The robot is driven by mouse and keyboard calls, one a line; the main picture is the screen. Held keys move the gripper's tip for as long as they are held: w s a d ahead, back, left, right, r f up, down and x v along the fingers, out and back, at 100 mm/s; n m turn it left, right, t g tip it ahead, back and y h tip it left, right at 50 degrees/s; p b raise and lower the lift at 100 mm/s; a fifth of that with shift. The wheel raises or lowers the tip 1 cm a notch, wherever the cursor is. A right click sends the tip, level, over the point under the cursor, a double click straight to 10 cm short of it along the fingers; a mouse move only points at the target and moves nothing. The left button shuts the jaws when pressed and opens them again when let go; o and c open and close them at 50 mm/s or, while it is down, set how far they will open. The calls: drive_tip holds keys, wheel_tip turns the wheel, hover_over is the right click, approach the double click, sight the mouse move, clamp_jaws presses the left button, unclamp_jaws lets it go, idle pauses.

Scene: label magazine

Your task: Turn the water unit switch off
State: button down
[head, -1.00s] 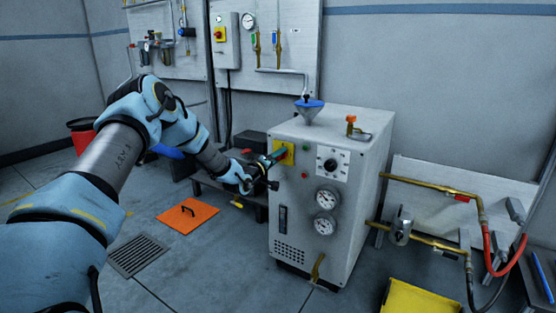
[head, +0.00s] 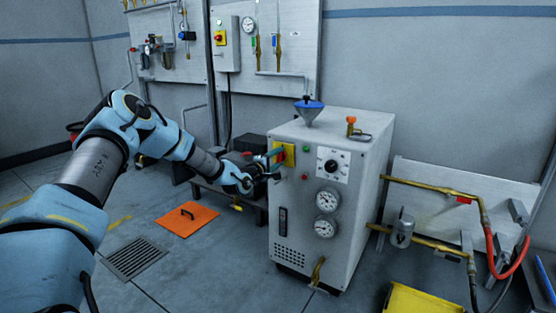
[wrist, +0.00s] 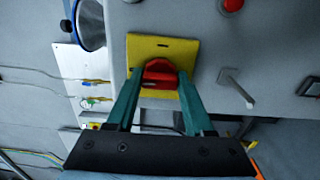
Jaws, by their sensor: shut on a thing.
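The water unit (head: 290,195) is a white cabinet right of centre in the head view. Its switch is a red knob on a yellow plate (head: 290,153), high on the left of the front face. In the wrist view the red knob (wrist: 160,70) sits between my green fingers, with the yellow plate (wrist: 175,48) behind it. My gripper (wrist: 159,88) is shut on the red knob. In the head view my gripper (head: 274,155) reaches the plate from the left, and the fingers partly hide the knob. The knob's exact setting is hard to read.
The front face also carries a black dial (head: 331,166), two round gauges and small buttons. A blue funnel (head: 308,110) stands on top. An orange plate (head: 187,220) lies on the floor at left. Brass pipes and a red hose (head: 508,268) are at right.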

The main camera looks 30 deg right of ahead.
idle(0.3)
drive_tip(key=shift+c, duration=1.4)
unclamp_jaws()
drive_tip(key=shift+a, duration=0.1)
drive_tip(key=v, duration=1)
drive_tip(key=shift+s+a+p, duration=0.15)
drive_tip(key=shift+a+p, duration=0.15)
drive_tip(key=shift+p, duration=0.15)
